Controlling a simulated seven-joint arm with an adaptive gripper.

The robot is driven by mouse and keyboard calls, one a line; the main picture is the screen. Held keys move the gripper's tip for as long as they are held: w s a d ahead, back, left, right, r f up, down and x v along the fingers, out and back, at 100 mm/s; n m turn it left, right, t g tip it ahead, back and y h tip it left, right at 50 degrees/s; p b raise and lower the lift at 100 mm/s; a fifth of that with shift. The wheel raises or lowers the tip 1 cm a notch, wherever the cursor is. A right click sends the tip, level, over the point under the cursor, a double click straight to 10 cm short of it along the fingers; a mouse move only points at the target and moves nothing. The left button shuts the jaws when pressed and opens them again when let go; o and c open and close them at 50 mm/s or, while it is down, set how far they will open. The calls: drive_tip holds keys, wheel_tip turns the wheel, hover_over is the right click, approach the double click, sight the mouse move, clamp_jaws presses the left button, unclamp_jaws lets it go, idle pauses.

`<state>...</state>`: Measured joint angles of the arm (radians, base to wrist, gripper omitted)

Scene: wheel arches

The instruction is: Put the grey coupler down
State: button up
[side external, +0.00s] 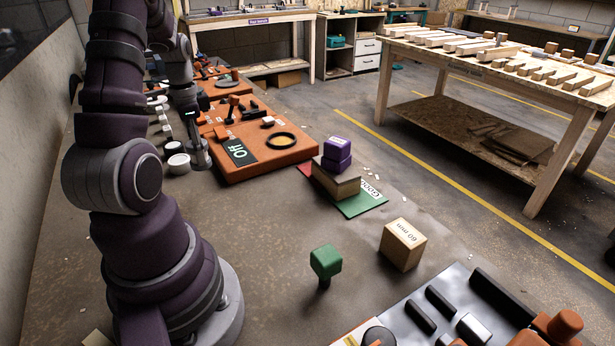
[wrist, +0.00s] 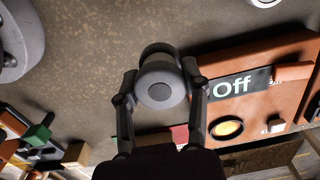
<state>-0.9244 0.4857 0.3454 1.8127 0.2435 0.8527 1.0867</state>
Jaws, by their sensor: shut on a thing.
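The grey coupler (wrist: 160,84), a round piece with a darker disc in its face, sits between the two fingers of my gripper (wrist: 161,80) in the wrist view. The fingers are shut on its sides. In the side view my gripper (side external: 198,145) points down beside the left edge of the orange board, and the coupler cannot be clearly told apart from it there. Whether the coupler touches the bench is hidden.
The orange board (side external: 265,169) carries an "Off" label (side external: 239,152) and a black ring (side external: 281,141). A purple block (side external: 337,153) sits on a wooden block by a green mat (side external: 362,204). A green-topped piece (side external: 326,262) and a wooden cube (side external: 403,244) stand nearer. Bare bench lies between.

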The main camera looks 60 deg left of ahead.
sight(207, 198)
drive_tip(key=f, duration=0.8)
drive_tip(key=shift+s+a, duration=0.15)
drive_tip(key=shift+s, duration=0.15)
drive_tip(key=shift+f, duration=0.1)
drive_tip(key=o, duration=0.9)
drive_tip(key=shift+o, duration=0.2)
